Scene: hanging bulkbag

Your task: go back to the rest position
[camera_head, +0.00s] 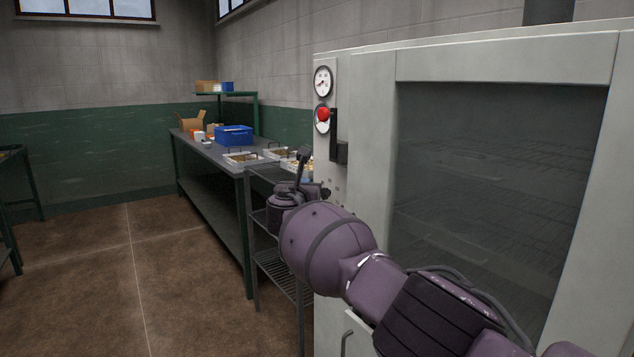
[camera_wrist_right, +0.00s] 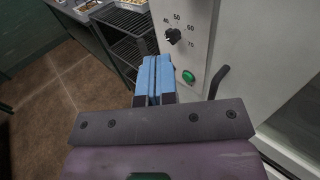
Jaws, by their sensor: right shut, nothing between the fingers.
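My right arm comes in from the right in the head view, and its purple wrist stands in front of the pale cabinet's left edge. The right gripper (camera_head: 303,160) is small and partly hidden there. In the right wrist view its two blue fingers (camera_wrist_right: 155,76) are pressed together with nothing between them. They are beside the cabinet's control panel, close to a green button (camera_wrist_right: 188,76) and a black dial (camera_wrist_right: 173,36); I cannot tell whether they touch anything. My left gripper is not in view.
The pale cabinet (camera_head: 355,95) with a dark window fills the right side. It has a gauge (camera_head: 322,81), a red knob (camera_head: 323,114) and a black handle (camera_head: 337,138). A wire-shelf rack (camera_head: 284,278) and a workbench (camera_head: 212,152) with trays stand left of it. Brown floor (camera_head: 120,270) is clear.

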